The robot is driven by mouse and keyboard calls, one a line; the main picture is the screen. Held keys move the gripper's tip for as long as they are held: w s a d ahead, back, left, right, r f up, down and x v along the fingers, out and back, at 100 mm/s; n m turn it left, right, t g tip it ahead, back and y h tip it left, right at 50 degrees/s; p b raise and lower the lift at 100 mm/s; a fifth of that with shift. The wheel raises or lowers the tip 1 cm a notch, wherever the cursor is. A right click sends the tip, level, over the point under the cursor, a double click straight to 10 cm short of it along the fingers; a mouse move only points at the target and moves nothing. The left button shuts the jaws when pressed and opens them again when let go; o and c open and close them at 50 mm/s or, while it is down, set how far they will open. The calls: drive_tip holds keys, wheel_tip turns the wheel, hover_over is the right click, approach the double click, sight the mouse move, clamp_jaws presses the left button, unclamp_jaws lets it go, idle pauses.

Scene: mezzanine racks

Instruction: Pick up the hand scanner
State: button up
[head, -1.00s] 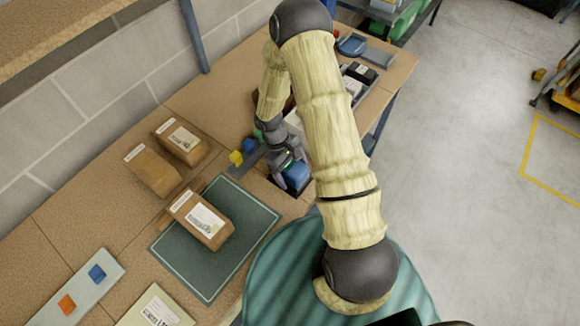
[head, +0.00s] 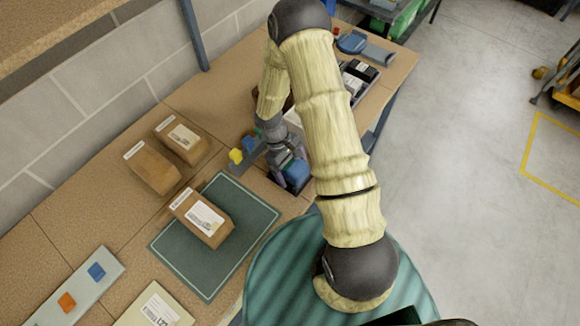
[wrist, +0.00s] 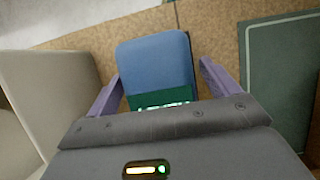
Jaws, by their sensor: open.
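A blue block-like thing with a dark green lower part, which I take to be the hand scanner (wrist: 155,60), stands between my two purple fingers in the wrist view. In the head view the scanner (head: 297,171) shows blue just below my gripper, at the table's front edge. My gripper (head: 286,162) is open, with one finger on each side of the scanner; it also fills the lower part of the wrist view (wrist: 160,84). Gaps show beside the fingers, and I cannot tell whether either touches. The scanner's lower end is hidden by my gripper.
A green mat (head: 238,229) with a brown parcel (head: 202,217) on it lies left of my gripper. A yellow block (head: 236,156) and a blue block (head: 249,143) are close by on the left. Two more parcels (head: 183,142) (head: 152,168) lie near the wall.

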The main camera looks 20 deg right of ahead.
sight(292, 164)
drive_tip(key=shift+f, duration=0.1)
drive_tip(key=c, duration=1.2)
drive_tip(key=shift+c, duration=0.2)
drive_tip(key=shift+r+p, duration=0.3)
drive_tip(key=shift+r, duration=0.1)
wheel_tip(292, 164, up, 10)
drive_tip(key=b, duration=0.2)
drive_tip(key=shift+f+b, duration=0.1)
drive_tip(key=shift+b, duration=0.2)
